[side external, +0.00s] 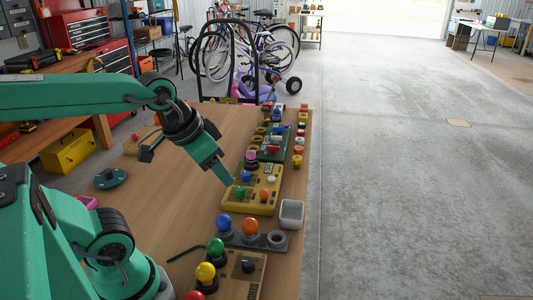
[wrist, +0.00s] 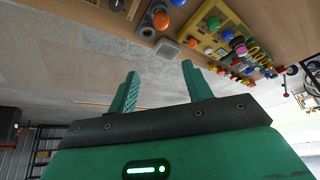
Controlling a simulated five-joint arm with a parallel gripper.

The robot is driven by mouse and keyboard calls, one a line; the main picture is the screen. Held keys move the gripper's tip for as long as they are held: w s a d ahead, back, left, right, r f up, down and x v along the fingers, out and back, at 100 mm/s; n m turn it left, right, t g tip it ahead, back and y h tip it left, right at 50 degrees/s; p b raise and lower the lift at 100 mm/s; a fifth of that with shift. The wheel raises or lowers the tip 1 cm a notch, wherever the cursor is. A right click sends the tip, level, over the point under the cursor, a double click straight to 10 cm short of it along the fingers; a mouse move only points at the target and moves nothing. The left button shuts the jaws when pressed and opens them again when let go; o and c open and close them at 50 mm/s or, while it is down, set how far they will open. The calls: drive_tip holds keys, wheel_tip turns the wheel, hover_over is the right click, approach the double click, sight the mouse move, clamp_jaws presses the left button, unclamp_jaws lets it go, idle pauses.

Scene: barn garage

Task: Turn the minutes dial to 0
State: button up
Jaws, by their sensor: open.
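I cannot tell for certain which thing is the minutes dial, as no markings are legible. A dark round knob (side external: 248,266) sits on a tan panel (side external: 236,285) at the near end of the table. A teal disc with a dark centre (side external: 110,179) lies flat on the table's left side.
A grey base with a blue and an orange ball (side external: 251,226) stands between the yellow board and tan panel. A white bin (side external: 291,214) is by the right edge. A green board (side external: 270,150) lies farther back. The table's (side external: 145,205) left half is mostly bare.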

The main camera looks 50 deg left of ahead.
drive_tip(key=w+a+f+m+g, duration=0.1)
drive_tip(key=w+a+f+g, duration=0.25)
drive_tip(key=w+a, duration=0.35)
drive_tip(key=m+g, duration=0.2)
approach(240, 189)
drive_tip(key=shift+s+d+f+t, duration=0.15)
drive_tip(key=shift+d+f+t, duration=0.05)
drive_tip(key=shift+d+t, duration=0.1)
drive_tip(key=shift+a+f, duration=0.3)
drive_tip(key=shift+f, duration=0.05)
drive_tip(key=shift+f, duration=0.1)
drive_tip(key=shift+a+f, duration=0.15)
drive_tip(key=shift+f, duration=3.65)
drive_tip(key=c, duration=1)
